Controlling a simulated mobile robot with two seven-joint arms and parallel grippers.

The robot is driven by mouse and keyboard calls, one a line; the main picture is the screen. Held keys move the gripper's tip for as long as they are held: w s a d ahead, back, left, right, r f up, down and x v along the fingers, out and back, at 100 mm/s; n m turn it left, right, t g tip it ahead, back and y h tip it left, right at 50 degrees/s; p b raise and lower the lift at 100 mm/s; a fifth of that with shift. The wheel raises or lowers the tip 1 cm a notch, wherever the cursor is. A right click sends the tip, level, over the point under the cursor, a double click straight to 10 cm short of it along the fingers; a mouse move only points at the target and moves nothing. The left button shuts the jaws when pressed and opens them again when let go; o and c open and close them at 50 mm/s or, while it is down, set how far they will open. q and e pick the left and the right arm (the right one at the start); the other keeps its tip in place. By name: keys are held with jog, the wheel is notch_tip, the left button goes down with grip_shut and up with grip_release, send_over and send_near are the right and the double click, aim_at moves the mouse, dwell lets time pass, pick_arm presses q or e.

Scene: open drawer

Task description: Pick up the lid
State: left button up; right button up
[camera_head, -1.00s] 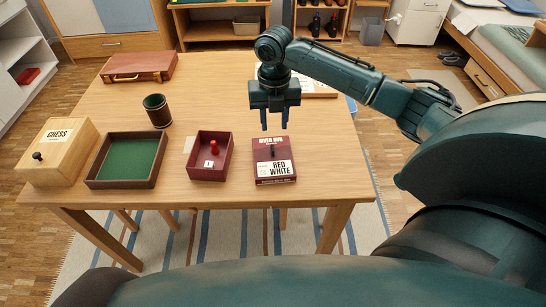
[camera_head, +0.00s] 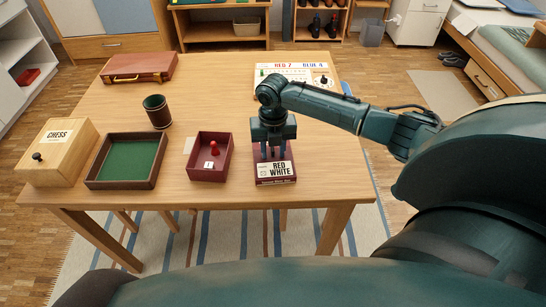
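The lid (camera_head: 275,171) is a dark red, box-like piece with a white label reading "RED WHITE", lying on the right front part of the table. A small dark knob stood on its top in the earlier frame; it is now mostly hidden by my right gripper. My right gripper (camera_head: 273,153) points straight down over the lid's back half. Its two fingers are apart, one on each side of the knob's place. I cannot tell whether they touch the knob. The open dark red box (camera_head: 228,160) with a red pawn (camera_head: 214,148) inside stands left of the lid. My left gripper is not in view.
A green-lined tray (camera_head: 100,181), a wooden chess box (camera_head: 80,150) and a dark cup (camera_head: 157,112) stand further left on the table (camera_head: 215,90). A brown case (camera_head: 140,67) lies at the back left, a printed board (camera_head: 295,72) at the back right.

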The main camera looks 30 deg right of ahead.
jog(key=shift+c, duration=0.4)
grip_shut()
